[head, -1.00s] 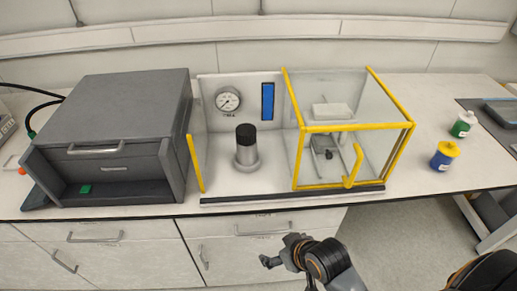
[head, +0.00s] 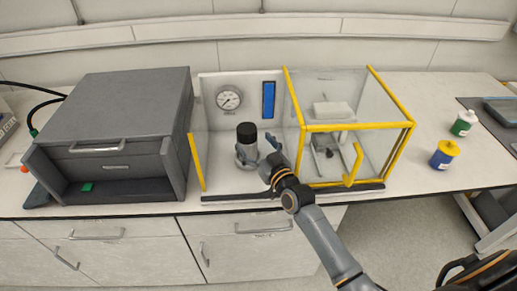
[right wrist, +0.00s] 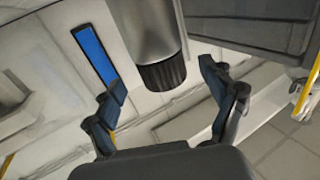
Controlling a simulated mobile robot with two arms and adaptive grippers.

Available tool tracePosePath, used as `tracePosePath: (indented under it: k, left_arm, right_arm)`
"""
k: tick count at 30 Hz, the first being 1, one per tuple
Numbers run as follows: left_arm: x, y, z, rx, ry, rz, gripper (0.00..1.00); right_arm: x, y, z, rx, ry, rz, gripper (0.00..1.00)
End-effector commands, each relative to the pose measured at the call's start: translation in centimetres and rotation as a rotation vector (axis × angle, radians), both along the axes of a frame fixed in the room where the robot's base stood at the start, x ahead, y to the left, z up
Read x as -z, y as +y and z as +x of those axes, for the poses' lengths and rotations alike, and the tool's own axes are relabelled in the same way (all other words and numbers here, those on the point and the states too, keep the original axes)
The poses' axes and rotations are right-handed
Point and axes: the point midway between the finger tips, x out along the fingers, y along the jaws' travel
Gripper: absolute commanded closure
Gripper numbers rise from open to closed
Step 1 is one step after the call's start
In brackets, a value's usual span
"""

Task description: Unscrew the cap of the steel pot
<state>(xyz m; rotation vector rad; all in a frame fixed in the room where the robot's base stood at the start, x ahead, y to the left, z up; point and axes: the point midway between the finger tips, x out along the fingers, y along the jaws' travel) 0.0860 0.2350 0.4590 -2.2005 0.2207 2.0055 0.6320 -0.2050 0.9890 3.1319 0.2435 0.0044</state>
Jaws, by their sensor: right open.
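The steel pot (head: 246,154) stands upright in the open left bay of the bench station, with its black ribbed cap (head: 246,134) on top. My right gripper (head: 262,153) is at the pot's right front side, its arm coming from the lower right. In the right wrist view the gripper is open, with one dark finger (right wrist: 106,115) left of the black cap (right wrist: 162,75) and the other (right wrist: 225,92) right of it. The cap lies just beyond the gap between the fingertips, and I see no contact. My left gripper is not in view.
A yellow-framed clear enclosure (head: 358,127) stands close right of the pot. A yellow-edged panel (head: 197,164) and a grey cabinet (head: 115,130) are on the left. A gauge (head: 228,97) and blue strip (head: 268,99) are on the back panel. Bottles (head: 443,156) stand far right.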

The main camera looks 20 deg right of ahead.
Motion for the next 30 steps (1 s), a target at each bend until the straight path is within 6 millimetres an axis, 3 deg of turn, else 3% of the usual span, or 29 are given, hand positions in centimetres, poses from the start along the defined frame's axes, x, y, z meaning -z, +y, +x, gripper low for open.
tracePosePath:
  k: [9, 21, 30]
  left_arm:
    - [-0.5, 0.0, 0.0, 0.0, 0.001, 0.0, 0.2]
    - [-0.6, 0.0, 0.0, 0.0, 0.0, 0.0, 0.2]
    - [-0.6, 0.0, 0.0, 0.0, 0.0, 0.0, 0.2]
  right_arm:
    - [-0.1, 0.7, 4.1, -0.001, 0.001, 0.0, 0.17]
    - [0.0, 0.8, 4.7, -0.002, 0.002, 0.001, 0.17]
    - [0.0, 0.8, 4.7, -0.002, 0.002, 0.001, 0.78]
